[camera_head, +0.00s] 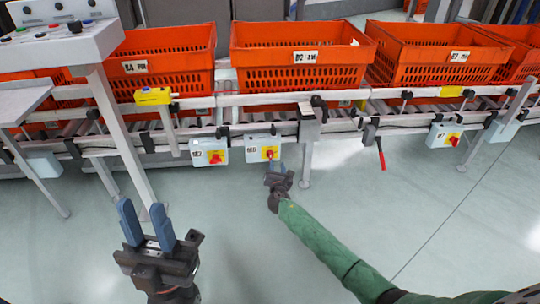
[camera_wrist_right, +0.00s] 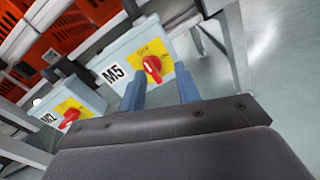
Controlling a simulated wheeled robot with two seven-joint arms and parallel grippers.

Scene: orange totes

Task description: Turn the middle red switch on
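The middle switch box (camera_head: 252,153), pale blue with a yellow plate, hangs under the conveyor rail. Its red switch (camera_head: 269,154) also shows in the right wrist view (camera_wrist_right: 152,66), on the box labelled M5. My right gripper (camera_head: 277,169) is just in front of this box. In the wrist view its two blue fingers (camera_wrist_right: 160,82) are apart and empty, with the red knob just beyond the fingertips. Contact is not clear. My left gripper (camera_head: 146,220) is open and empty, low over the floor.
Another switch box (camera_head: 202,153) with a red switch hangs left of it, labelled M2 in the wrist view (camera_wrist_right: 48,122). A third box (camera_head: 437,135) is further right. Orange totes (camera_head: 295,75) stand on the conveyor. A red-handled lever (camera_head: 381,154) hangs to the right. The floor in front is clear.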

